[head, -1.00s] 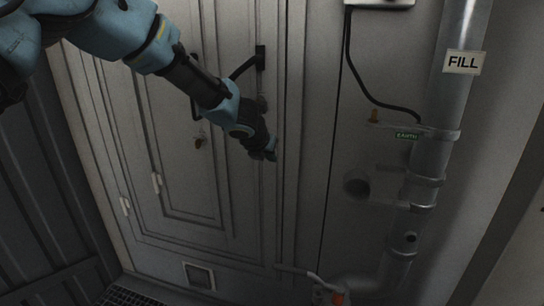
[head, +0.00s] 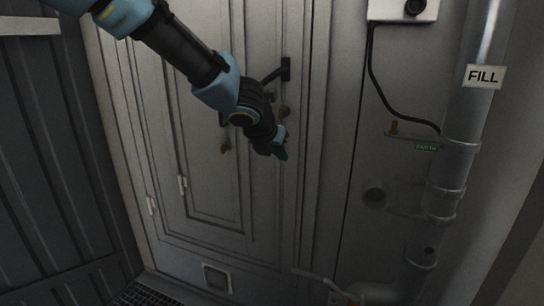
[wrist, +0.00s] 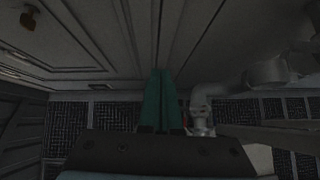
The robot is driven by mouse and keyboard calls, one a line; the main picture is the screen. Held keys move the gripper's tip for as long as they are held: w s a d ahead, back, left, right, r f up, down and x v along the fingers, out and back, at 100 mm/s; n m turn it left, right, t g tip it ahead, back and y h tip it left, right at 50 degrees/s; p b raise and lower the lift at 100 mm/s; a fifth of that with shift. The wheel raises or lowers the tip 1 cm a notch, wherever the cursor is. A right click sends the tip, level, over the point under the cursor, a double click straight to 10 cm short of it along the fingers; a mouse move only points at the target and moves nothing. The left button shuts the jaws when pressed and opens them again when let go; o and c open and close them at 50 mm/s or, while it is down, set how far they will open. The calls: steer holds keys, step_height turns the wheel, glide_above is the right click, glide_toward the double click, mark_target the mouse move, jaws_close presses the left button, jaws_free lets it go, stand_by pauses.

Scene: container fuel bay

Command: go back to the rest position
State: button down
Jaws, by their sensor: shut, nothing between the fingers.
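My gripper (head: 278,150) hangs from my blue and black arm in the upper middle of the head view, in front of the grey panelled door (head: 215,190). In the wrist view my gripper (wrist: 161,72) shows two green fingers side by side, shut with nothing between them. The fingers appear apart from the door and the pipework. Part of the door handle (head: 285,70) is hidden behind my arm.
A black cable (head: 375,80) hangs from a box (head: 403,9). A ribbed dark wall (head: 50,170) stands left. Floor grating (head: 140,294) shows below.

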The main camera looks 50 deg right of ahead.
steer(key=shift+r, duration=0.1)
steer(key=w+a+f+m+t+y, duration=0.25)
steer(key=w+a+m, duration=0.85)
steer(key=w+a, duration=1.15)
steer(key=a+f+m+y, duration=0.25)
steer(key=a+m, duration=0.25)
steer(key=a, duration=1.3)
steer(key=s+a+f+m+g+y, duration=0.1)
steer(key=s+a+m, duration=0.1)
steer(key=a, duration=0.8)
steer(key=s+a+f+m+g+y, duration=0.1)
steer(key=s+a+m+y, duration=0.1)
steer(key=a, duration=0.9)
steer(key=shift+s+f+m+y, duration=0.3)
steer(key=shift+s+m, duration=0.3)
steer(key=shift+s, duration=0.55)
steer(key=shift+r, duration=0.15)
